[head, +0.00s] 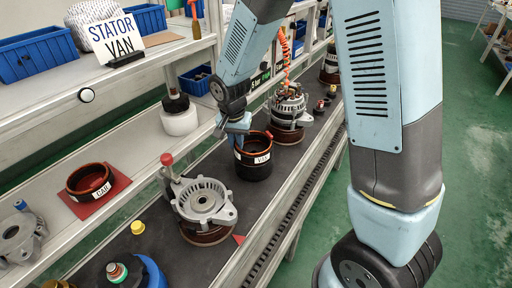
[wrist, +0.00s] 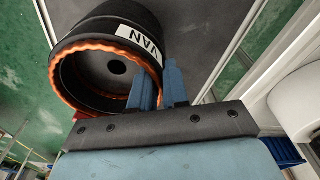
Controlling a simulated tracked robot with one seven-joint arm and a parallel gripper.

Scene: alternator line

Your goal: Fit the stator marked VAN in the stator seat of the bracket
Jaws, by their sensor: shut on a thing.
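The stator marked VAN (head: 256,168) is a black ring with orange windings and a white label. It is upright over the dark belt, right of and beyond the bracket; I cannot tell whether it touches the belt. My gripper (head: 238,138) is shut on its near-left wall. In the wrist view the stator (wrist: 78,42) fills the upper left, with my gripper's blue fingers (wrist: 160,88) on either side of its wall. The grey bracket (head: 222,190) lies on the belt with its round seat facing up and empty of the stator, apart from the gripper.
A stator marked CAR (head: 74,184) sits on a red mat (head: 120,181) at left. A sign (head: 115,36) reads STATOR VAN. An assembled alternator (head: 290,105) stands beyond the held stator. A white roller-like part (head: 180,122), yellow cap (head: 138,227) and red-topped post (head: 167,160) stand near the bracket.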

